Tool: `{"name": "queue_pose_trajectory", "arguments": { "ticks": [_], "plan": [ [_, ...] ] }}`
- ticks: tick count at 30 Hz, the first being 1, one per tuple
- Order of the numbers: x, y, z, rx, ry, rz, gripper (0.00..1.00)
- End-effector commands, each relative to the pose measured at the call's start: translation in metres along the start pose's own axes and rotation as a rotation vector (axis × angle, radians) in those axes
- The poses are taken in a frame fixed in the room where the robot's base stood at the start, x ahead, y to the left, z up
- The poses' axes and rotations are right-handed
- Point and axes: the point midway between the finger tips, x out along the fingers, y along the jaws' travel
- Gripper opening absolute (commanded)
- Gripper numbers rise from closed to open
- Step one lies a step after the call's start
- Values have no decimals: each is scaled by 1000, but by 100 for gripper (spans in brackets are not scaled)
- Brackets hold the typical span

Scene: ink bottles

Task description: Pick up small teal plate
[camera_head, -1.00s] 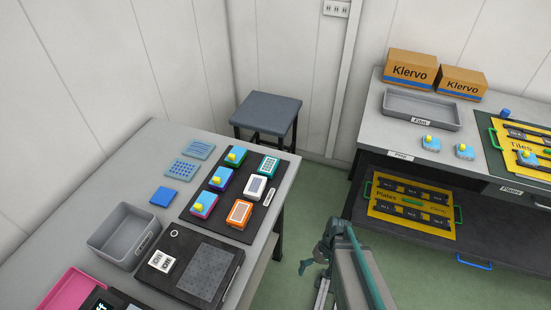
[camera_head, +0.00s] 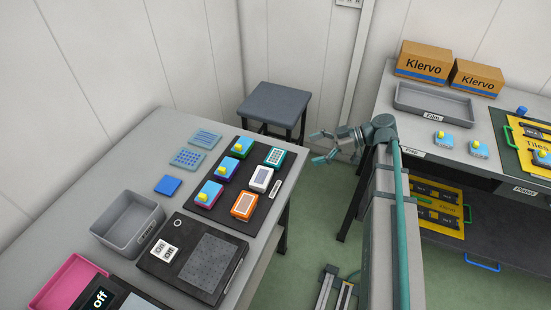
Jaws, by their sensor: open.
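The small teal plate (camera_head: 275,157) lies on the black mat (camera_head: 223,223) on the left table, at the mat's far right. It has a pale patterned face. A white plate (camera_head: 261,179) and an orange plate (camera_head: 244,205) lie in the same column, nearer the camera. My gripper (camera_head: 320,147) is open and empty, to the right of the teal plate and past the table's right edge. Its fingers point left, and it touches nothing.
Several yellow-knobbed blue blocks (camera_head: 211,191) stand left of the plates. A grey bin (camera_head: 128,222) and a black device (camera_head: 197,257) are nearer. A dark stool (camera_head: 275,101) stands behind the gap between the tables. Klervo boxes (camera_head: 423,63) sit on the right table.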

Motion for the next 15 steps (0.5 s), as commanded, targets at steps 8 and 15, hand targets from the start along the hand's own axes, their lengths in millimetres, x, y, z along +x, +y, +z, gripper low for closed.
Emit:
{"name": "queue_pose_trajectory", "arguments": {
  "ticks": [8,15],
  "plan": [
    [21,-2,-8,-47,17,-8,100],
    [51,-1,-8,-45,16,-7,100]
  ]
}}
